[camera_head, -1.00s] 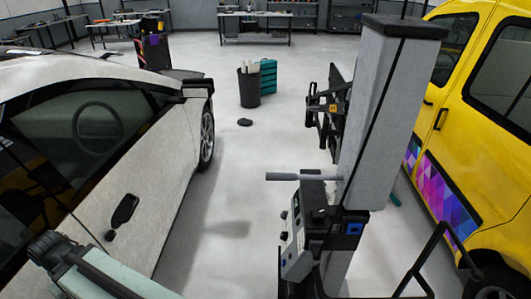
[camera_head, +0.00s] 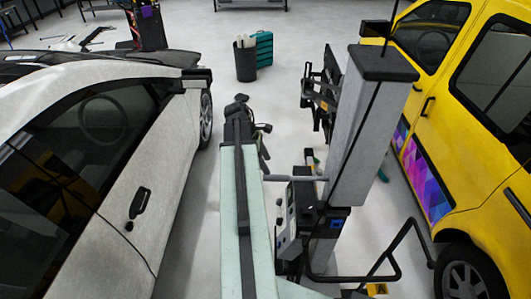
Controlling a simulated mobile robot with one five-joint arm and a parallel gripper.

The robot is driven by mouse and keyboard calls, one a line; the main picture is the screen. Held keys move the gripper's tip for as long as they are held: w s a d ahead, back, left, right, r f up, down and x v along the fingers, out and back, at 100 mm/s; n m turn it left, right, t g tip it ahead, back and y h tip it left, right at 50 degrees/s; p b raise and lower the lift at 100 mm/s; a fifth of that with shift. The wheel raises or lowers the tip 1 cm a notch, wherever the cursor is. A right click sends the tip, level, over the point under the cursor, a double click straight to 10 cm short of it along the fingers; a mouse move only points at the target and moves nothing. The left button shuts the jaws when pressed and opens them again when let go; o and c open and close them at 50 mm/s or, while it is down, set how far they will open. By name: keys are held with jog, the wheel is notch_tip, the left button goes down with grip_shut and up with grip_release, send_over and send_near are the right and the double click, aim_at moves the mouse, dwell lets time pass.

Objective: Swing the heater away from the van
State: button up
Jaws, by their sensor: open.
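The heater stand (camera_head: 370,130) is a tall grey column with a black cap, standing right of centre beside the van. Black framed heater panels (camera_head: 325,98) stick out on its far left side. A grey horizontal handle (camera_head: 309,179) and a control box (camera_head: 292,215) sit low on its left. The yellow van (camera_head: 455,110) is on the right with a purple patterned wrap panel on its door. My gripper (camera_head: 252,118) is at the end of my pale green arm, open, left of the column and apart from it. Its fingertips are small and partly hidden by the arm.
A silver car (camera_head: 150,165) fills the left side. A dark bin (camera_head: 246,62) and a teal crate (camera_head: 264,50) stand at the back. A black tubular frame (camera_head: 405,240) stands at the lower right near the van's wheel. Floor is clear between car and bin.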

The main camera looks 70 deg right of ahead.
aim_at(275, 178)
jog(key=shift+s+f+b, duration=0.1)
jog(key=shift+f+b, duration=0.35)
jog(key=b+x, duration=0.8)
jog(key=x, duration=0.1)
jog(key=shift+s+d+f+b, duration=0.1)
jog(key=shift+f+b, duration=0.05)
jog(key=shift+b, duration=0.2)
grip_shut()
